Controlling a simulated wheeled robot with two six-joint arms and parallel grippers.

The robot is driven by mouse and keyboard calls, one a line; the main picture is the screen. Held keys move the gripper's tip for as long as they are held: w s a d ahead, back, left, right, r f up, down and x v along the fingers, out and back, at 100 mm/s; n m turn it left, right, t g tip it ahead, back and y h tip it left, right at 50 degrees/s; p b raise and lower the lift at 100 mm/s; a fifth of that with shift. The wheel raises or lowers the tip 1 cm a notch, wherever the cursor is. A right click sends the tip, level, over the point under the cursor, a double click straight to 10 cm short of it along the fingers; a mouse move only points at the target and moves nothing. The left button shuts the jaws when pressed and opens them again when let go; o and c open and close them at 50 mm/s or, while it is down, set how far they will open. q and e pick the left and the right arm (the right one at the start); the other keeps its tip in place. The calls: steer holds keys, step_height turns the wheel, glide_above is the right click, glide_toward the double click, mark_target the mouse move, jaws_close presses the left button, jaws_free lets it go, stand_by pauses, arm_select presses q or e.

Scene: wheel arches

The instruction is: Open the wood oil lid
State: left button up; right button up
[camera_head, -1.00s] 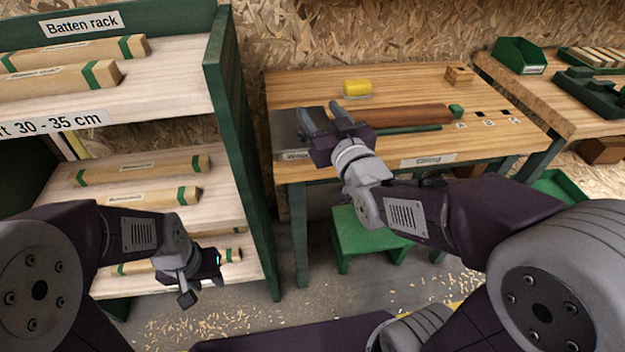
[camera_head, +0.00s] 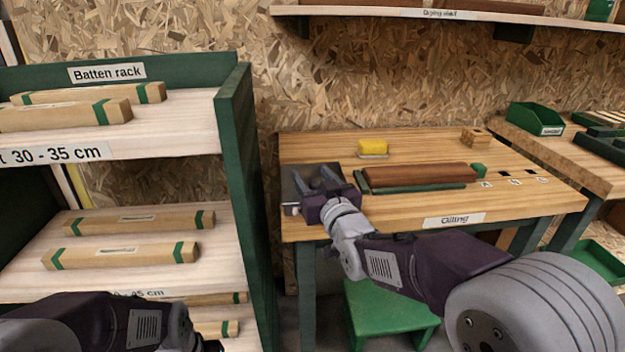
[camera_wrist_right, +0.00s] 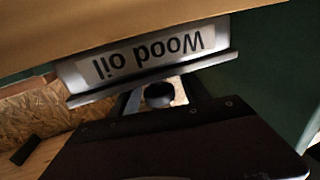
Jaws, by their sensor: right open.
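The wood oil lid (camera_head: 291,184) is a dark grey panel at the left end of the bench in the head view, lying flat and partly covered by my gripper. In the right wrist view the "Wood oil" label (camera_wrist_right: 142,55) appears upside down above a thin grey lip (camera_wrist_right: 155,80). My right gripper (camera_head: 318,181) is open and empty, with its fingers over the panel. The wrist view does not clearly show whether they touch it. Only an edge of my left gripper (camera_head: 209,346) shows at the bottom of the head view; its fingers are hidden.
On the bench labelled Oiling (camera_head: 453,220) are a yellow sponge (camera_head: 373,147), a brown batten (camera_head: 420,174) in a green holder, and a small wooden block (camera_head: 475,136). The batten rack (camera_head: 236,160) stands close on the left. A green stool (camera_head: 390,305) is beneath the bench.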

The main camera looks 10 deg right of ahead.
steer(key=shift+w, duration=0.25)
jaws_close()
stand_by(1.3)
